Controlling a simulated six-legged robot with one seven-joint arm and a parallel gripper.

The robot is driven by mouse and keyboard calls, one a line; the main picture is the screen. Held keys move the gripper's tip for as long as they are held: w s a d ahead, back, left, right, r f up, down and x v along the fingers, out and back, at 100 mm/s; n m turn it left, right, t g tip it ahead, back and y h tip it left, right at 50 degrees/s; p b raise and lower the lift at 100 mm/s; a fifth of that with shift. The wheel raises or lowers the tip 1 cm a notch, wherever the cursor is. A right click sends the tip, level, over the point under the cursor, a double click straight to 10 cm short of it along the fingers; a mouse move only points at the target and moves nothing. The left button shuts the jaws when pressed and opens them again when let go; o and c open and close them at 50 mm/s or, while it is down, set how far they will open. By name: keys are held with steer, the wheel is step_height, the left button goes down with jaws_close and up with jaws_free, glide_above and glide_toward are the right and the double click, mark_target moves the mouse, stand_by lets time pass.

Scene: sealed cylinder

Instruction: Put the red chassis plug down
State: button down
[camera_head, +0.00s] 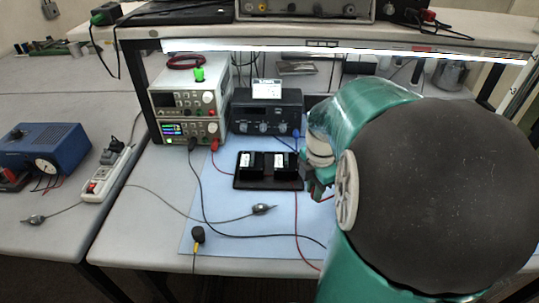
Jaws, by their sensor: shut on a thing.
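My gripper (318,188) is at the right of the black twin-block holder (268,184), partly hidden behind my green arm. Its jaws are shut on a small red piece, the red chassis plug (323,199), of which only a sliver shows below the fingers. Most of the plug is hidden, and I cannot tell whether it touches the mat. The light blue mat (230,220) lies under the holder and the gripper.
Two stacked power supplies (188,115) and a dark instrument (265,112) stand behind the mat. Black and red cables cross it, with a metal clip (262,209) and a black knob-like plug (198,234) near the front. The mat's front middle is mostly clear. A shelf overhangs the back.

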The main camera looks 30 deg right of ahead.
steer(key=shift+w+d+f, duration=0.1)
steer(key=shift+w+f, duration=0.3)
steer(key=shift+f, duration=0.1)
steer(key=shift+w+f, duration=0.2)
steer(key=shift+f, duration=1.45)
steer(key=shift+f, duration=0.6)
steer(key=c, duration=1.3)
jaws_free()
steer(key=shift+r, duration=0.1)
